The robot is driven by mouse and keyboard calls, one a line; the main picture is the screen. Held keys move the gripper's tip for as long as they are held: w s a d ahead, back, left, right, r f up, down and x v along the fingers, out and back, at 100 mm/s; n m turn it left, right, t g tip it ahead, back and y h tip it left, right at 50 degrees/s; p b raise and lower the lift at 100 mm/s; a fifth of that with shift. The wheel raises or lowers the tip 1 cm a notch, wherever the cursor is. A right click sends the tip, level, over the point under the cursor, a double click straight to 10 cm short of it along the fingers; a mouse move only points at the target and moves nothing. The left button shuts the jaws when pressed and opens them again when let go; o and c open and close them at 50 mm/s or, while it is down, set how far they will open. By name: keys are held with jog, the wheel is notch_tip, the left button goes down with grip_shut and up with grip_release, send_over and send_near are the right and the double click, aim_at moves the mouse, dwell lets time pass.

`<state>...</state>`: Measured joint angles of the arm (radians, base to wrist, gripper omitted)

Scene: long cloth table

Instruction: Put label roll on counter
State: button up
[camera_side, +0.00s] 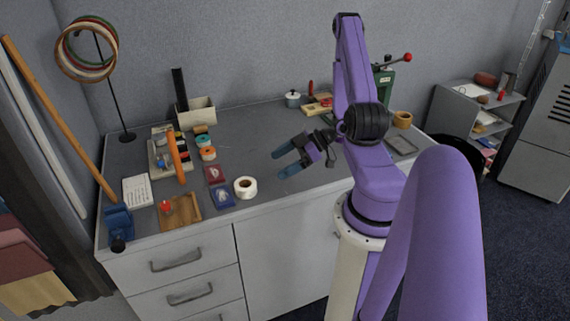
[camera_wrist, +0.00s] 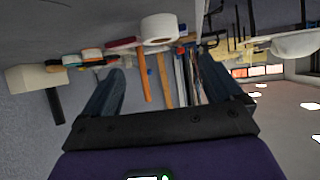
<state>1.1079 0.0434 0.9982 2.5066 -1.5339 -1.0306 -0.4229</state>
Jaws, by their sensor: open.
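The label roll, a white roll (camera_side: 245,187) with a tan core, sits on the grey counter (camera_side: 262,150) near its front edge. In the wrist view, where the scene looks upside down, the white roll (camera_wrist: 160,28) shows beyond my fingers near the top middle. My gripper (camera_side: 282,163) is to the right of the roll and apart from it, above the counter, with its blue fingers spread and pointing left. In the wrist view my gripper (camera_wrist: 162,82) is open with nothing between its fingers.
Red and blue packets (camera_side: 216,174) lie left of the roll. A wooden tray (camera_side: 184,213), an orange bar (camera_side: 176,158) and small tape rolls (camera_side: 207,153) are farther left. A lidded pot (camera_side: 292,99) stands at the back. The counter between gripper and roll is clear.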

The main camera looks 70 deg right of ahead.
jog(key=shift+w+f+n+g, duration=0.15)
jog(key=shift+w+n+g, duration=0.15)
jog(key=shift+g, duration=0.1)
jog(key=w+g, duration=0.1)
jog(key=w+n+g+h, duration=0.1)
jog(key=w+a+n+g+h, duration=0.1)
jog(key=shift+w+f, duration=0.15)
jog(key=shift+f, duration=0.15)
jog(key=w+a+r+n+g+h, duration=0.2)
jog(key=w+a+r+h, duration=0.25)
jog(key=a+r, duration=0.2)
jog(key=s+a+r, duration=0.4)
jog(key=a+r, duration=0.2)
jog(key=a, duration=0.4)
jog(key=s+a+r+g, duration=0.2)
jog(key=s+a+r, duration=0.1)
jog(key=s, duration=0.5)
jog(key=s+a+r+n+g, duration=0.1)
jog(key=s+a+r+g, duration=0.1)
jog(key=s, duration=0.6)
jog(key=shift+a+r, duration=0.45)
jog(key=shift+a, duration=0.7)
